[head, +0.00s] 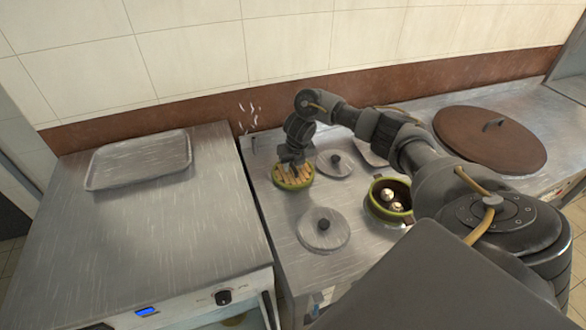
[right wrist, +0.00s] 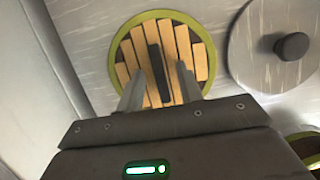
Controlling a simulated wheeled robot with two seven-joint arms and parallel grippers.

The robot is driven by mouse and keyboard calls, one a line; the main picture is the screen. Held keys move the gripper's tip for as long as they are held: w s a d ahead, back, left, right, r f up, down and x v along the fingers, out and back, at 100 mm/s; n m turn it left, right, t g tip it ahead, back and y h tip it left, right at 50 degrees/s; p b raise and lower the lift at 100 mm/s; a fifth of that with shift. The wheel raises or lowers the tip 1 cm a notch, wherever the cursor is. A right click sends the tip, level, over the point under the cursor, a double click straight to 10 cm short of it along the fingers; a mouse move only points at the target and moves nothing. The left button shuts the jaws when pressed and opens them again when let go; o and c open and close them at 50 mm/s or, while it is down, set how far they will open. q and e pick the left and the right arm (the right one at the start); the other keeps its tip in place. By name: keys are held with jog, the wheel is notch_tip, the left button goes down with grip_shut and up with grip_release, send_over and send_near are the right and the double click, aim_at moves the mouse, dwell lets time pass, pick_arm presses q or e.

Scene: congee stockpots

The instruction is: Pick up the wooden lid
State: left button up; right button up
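A round lid of pale wooden slats with a green rim (head: 300,183) lies at the back of the steel counter, under my right gripper (head: 292,160). In the right wrist view this slatted lid (right wrist: 133,62) has a dark bar handle (right wrist: 157,70) across its middle. My right gripper (right wrist: 160,88) is open, with one finger on each side of the bar's near end. I cannot tell whether the fingers touch the lid. The gripper hides part of the lid in the head view. My left gripper is not in view.
Grey lids with black knobs lie to the right (head: 334,163) and in front (head: 323,229). A green-rimmed pot (head: 379,208) with pale pieces inside stands open. A large brown lid (head: 490,140) is at right. A metal tray (head: 138,160) lies on the left counter, otherwise clear.

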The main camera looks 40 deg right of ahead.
aim_at(292, 164)
grip_shut()
jog(key=shift+r, duration=0.55)
notch_tip(292, 164, up, 2)
jog(key=shift+w+r, duration=0.1)
jog(key=shift+r, duration=0.05)
jog(key=s+a+r+p, duration=0.7)
jog(key=s+a+r, duration=0.2)
jog(key=a, duration=0.1)
jog(key=shift+s+a+r, duration=0.2)
jog(key=shift+s+r, duration=0.2)
